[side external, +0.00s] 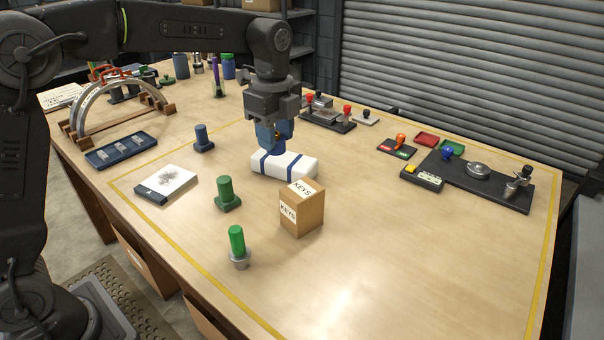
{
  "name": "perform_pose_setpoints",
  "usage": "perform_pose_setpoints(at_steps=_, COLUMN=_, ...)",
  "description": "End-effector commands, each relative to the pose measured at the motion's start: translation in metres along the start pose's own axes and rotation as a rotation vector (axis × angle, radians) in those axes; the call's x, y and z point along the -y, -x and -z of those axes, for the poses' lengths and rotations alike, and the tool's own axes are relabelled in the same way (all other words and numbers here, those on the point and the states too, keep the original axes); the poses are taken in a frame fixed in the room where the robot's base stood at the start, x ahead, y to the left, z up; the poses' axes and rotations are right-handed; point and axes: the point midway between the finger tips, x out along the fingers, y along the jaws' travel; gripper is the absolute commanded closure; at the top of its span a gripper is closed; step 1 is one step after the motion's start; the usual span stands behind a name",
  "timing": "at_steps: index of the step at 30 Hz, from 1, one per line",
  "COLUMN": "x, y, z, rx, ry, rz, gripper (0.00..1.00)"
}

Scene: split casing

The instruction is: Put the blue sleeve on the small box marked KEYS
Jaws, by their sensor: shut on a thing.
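The small box marked KEYS (302,212) is a brown carton with white labels on its top and side, standing on the table. My gripper (273,143) points down behind and to the left of it, above the back of a white block with dark blue bands (292,167). A blue piece (265,134) shows at the jaws, and I take it for the blue sleeve. The jaws are shut on it. Its lower end overlaps the white block in the picture; I cannot tell if they touch. The fingertips are partly hidden.
A dark blue post (203,140), a green post (227,195) and a green-topped metal piece (238,247) stand left of the box. A white pad (172,180) lies farther left. A dark tray (490,188) lies at right. The table's front right is clear.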

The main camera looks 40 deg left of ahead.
Motion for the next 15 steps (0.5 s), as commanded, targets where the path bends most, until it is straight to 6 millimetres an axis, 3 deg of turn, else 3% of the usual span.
perform_pose_setpoints(at_steps=6, x=0.011, y=-0.025, z=0.041, rx=0.000, ry=-0.003, rz=0.001, gripper=0.90)
perform_pose_setpoints(at_steps=15, x=0.014, y=-0.048, z=0.053, rx=0.000, ry=0.001, rz=-0.002, gripper=0.90)
